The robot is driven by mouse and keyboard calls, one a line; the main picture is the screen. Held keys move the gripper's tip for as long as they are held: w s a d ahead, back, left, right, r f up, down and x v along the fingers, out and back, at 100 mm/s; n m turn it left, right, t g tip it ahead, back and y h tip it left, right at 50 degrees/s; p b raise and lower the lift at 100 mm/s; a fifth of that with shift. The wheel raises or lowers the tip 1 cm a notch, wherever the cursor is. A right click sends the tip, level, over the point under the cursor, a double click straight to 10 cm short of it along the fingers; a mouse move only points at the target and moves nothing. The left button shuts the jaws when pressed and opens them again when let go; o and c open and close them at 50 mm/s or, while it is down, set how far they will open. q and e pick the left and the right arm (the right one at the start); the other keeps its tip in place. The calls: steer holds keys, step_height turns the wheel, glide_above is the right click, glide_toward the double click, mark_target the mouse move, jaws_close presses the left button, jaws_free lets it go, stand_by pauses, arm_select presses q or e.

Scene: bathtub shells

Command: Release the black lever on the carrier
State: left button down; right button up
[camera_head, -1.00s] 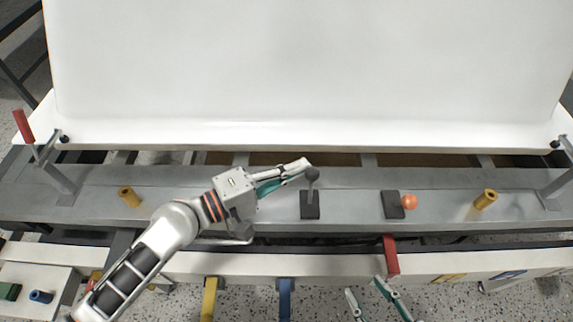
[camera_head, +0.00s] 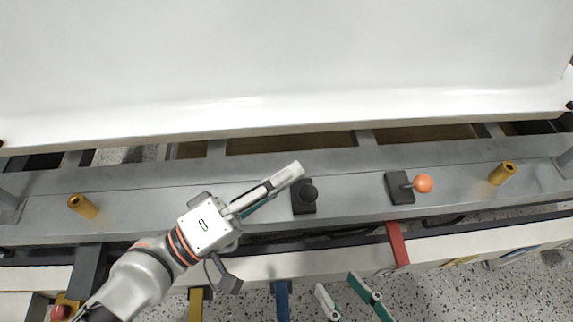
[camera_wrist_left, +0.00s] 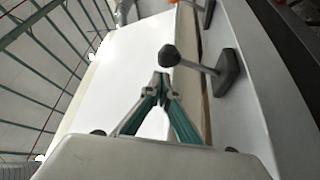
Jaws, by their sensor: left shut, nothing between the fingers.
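The black lever (camera_head: 308,190) has a round dark knob and stands on a dark base on the grey carrier rail (camera_head: 350,200). From the head its knob appears over the base. My left gripper (camera_head: 296,169) is shut and empty, its tip just up and left of the knob. In the left wrist view the knob (camera_wrist_left: 168,56) is just beyond the shut fingertips (camera_wrist_left: 161,82), with its stem running right to the base (camera_wrist_left: 228,72). Contact cannot be told. My right gripper (camera_head: 336,281) is open and empty at the bottom, below the rail.
An orange-knobbed lever (camera_head: 423,184) stands to the right. Yellow cylinders (camera_head: 83,206) and (camera_head: 502,173) are on the rail. The white tub shell (camera_head: 280,70) fills the back. Red (camera_head: 397,243) and blue (camera_head: 283,300) bars are at the front.

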arm_select(q)
steer(key=shift+s, duration=0.6)
steer(key=shift+s+f, duration=0.1)
steer(key=shift+s, duration=0.1)
steer(key=shift+s+f, duration=0.15)
stand_by(0.3)
steer(key=shift+s+a+f, duration=0.15)
steer(key=shift+s+a, duration=0.05)
steer(key=shift+s, duration=0.1)
steer(key=v, duration=1.1)
steer(key=shift+w+a+r, duration=0.2)
steer(key=shift+a+r, duration=0.05)
steer(key=shift+a, duration=0.05)
